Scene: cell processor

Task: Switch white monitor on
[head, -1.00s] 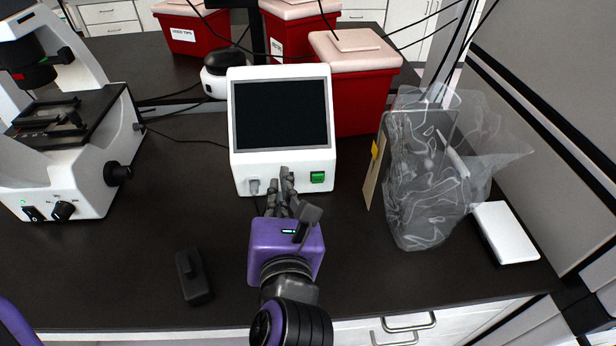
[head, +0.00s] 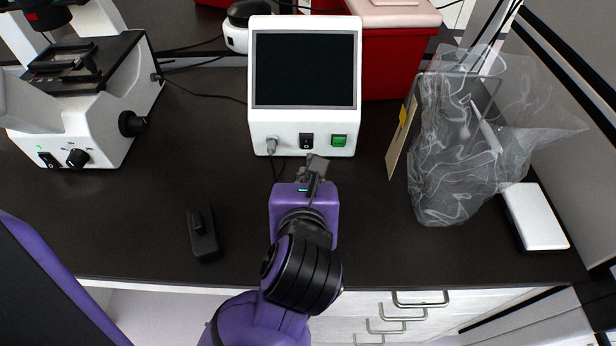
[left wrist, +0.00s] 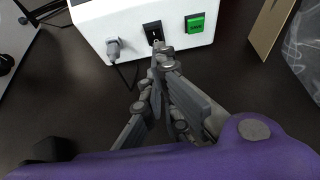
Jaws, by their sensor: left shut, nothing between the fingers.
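The white monitor (head: 302,125) stands upright at the table's back with a dark, blank screen (head: 304,68). Its lower front panel carries a black rocker switch (head: 306,141), with a lit-looking green button (head: 338,141) to its right and a grey plug (head: 271,145) to its left. My left gripper (head: 314,166) is shut and empty, just in front of and below the switch. In the left wrist view its fingertips (left wrist: 163,58) point at the switch (left wrist: 153,33) and look slightly apart from it. Which way the rocker is pressed is unclear. My right gripper is out of view.
A microscope (head: 75,120) stands at left. A clear plastic bag (head: 450,170) and a tan board (head: 401,140) stand to the right, by a white box (head: 537,217). A small black device (head: 202,235) lies near the front edge. A red bin (head: 390,65) is behind.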

